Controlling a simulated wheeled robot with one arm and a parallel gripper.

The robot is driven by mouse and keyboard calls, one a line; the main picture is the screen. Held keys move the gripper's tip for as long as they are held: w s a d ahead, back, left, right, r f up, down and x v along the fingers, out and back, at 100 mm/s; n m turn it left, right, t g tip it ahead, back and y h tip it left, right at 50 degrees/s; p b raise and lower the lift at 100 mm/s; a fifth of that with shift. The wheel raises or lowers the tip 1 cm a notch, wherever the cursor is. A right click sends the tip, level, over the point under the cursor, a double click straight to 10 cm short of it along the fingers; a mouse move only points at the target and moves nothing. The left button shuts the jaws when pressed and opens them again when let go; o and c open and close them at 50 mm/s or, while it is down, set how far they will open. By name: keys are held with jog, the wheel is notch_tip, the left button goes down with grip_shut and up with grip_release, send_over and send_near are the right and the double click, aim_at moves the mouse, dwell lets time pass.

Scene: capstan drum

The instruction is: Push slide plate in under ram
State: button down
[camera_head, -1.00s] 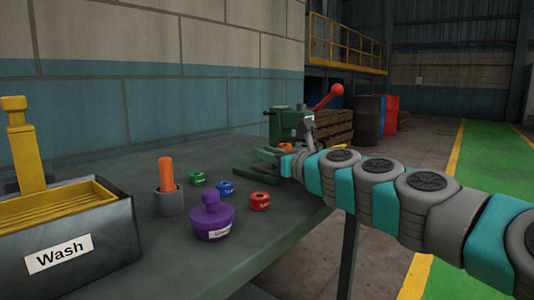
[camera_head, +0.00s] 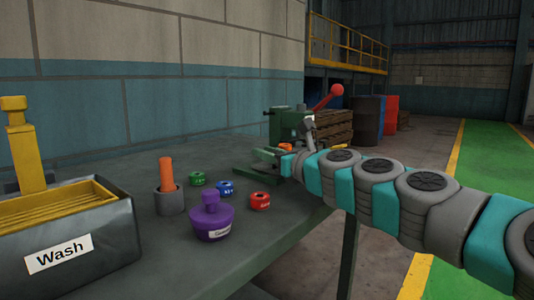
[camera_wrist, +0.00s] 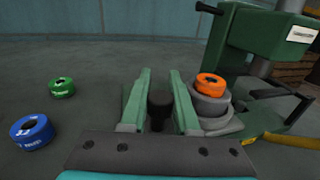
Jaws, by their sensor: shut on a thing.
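The green press (camera_head: 291,125) stands at the table's far end, with a red-knobbed lever (camera_head: 337,90). In the wrist view its green head (camera_wrist: 262,40) is at upper right, with the grey ram (camera_wrist: 262,68) under it. An orange ring (camera_wrist: 211,84) sits on a grey round seat (camera_wrist: 211,103), nearer me and left of the ram. The slide plate under this seat is mostly hidden. My gripper (camera_wrist: 160,72) has its two green fingers on either side of a dark upright post (camera_wrist: 160,105), left of the seat. My gripper also shows beside the press in the head view (camera_head: 262,153).
A green ring (camera_wrist: 61,88) and a blue ring (camera_wrist: 32,132) lie left of my gripper. A red ring (camera_head: 260,201), a purple labelled weight (camera_head: 211,222), an orange-handled peg (camera_head: 167,172) and the Wash bin (camera_head: 110,222) stand nearer on the table.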

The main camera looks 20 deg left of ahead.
jog(key=w+p, duration=0.1)
jog(key=w+d, duration=0.1)
jog(key=w, duration=0.1)
jog(key=shift+d+r+p, duration=0.15)
jog(key=shift+p, duration=0.2)
jog(key=shift+w+d, duration=0.1)
jog(key=shift+w, duration=0.2)
jog(key=c, duration=0.9)
grip_release()
jog(key=shift+s, duration=0.1)
jog(key=shift+v, duration=3.85)
